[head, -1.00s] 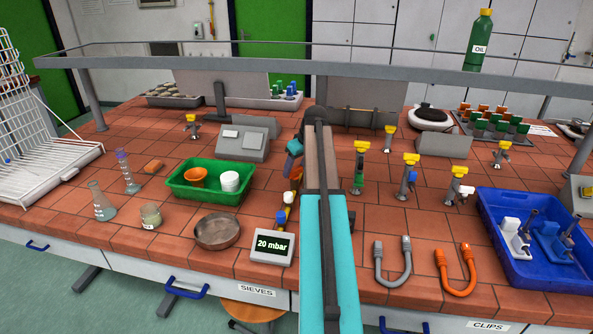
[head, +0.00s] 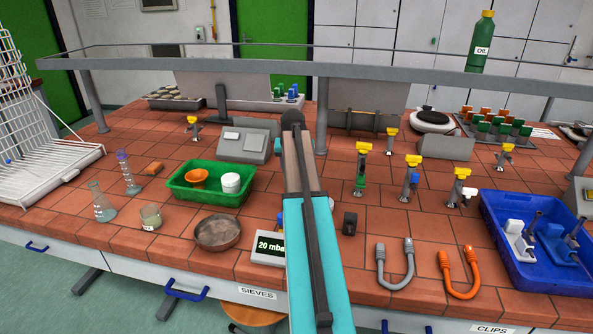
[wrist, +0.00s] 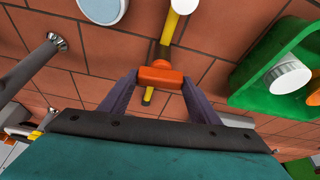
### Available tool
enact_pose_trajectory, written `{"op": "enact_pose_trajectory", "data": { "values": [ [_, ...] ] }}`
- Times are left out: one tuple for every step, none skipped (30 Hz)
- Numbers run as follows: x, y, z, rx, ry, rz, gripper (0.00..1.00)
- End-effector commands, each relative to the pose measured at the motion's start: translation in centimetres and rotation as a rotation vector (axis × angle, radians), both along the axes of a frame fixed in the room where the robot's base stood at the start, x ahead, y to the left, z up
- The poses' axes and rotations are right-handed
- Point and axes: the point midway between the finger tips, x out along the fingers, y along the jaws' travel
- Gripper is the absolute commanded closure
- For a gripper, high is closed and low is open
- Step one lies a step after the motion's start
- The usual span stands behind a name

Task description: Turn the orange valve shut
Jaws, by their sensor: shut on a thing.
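The orange valve handle (wrist: 160,77) sits on a thin yellow pipe (wrist: 168,28) in the wrist view. The handle lies roughly across the pipe. My gripper (wrist: 160,80) has one finger at each end of the handle and is shut on it. In the head view my arm covers the valve and most of its pipe. The grey gauge box (head: 264,257) in front of it reads 20 mbar, its right side covered by my arm.
A green tray (head: 207,198) with an orange and a white pot stands left of my arm. Several yellow-topped taps, such as one (head: 361,165), stand to the right. A small dark block (head: 349,223) is close to my arm. A blue tray (head: 540,268) is at far right.

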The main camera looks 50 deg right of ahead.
Motion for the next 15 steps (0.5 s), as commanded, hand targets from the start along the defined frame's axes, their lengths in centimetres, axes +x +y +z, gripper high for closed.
{"op": "enact_pose_trajectory", "data": {
  "values": [
    [0.22,-0.01,0.15,-0.003,-0.003,-0.025,0.66],
    [0.24,0.01,0.15,-0.003,-0.003,-0.039,0.66],
    [0.24,0.01,0.15,-0.003,-0.003,-0.058,0.66],
    [0.23,0.0,0.15,-0.003,-0.002,-0.07,0.66],
    [0.23,0.01,0.14,-0.003,-0.003,-0.083,0.66],
    [0.23,0.01,0.14,-0.002,-0.003,-0.096,0.66],
    [0.24,0.02,0.14,-0.002,-0.003,-0.105,0.66],
    [0.23,0.02,0.15,-0.001,-0.003,-0.113,0.66],
    [0.22,0.01,0.15,-0.002,-0.003,-0.121,0.66],
    [0.22,0.01,0.15,-0.002,-0.002,-0.126,0.66],
    [0.21,0.0,0.15,-0.001,-0.003,-0.131,0.66],
    [0.2,0.0,0.16,-0.002,-0.003,-0.136,0.66],
    [0.19,0.0,0.16,-0.002,-0.003,-0.138,0.66],
    [0.19,-0.01,0.16,-0.002,-0.003,-0.14,0.66],
    [0.18,-0.01,0.16,-0.002,-0.003,-0.141,0.66]
  ]
}}
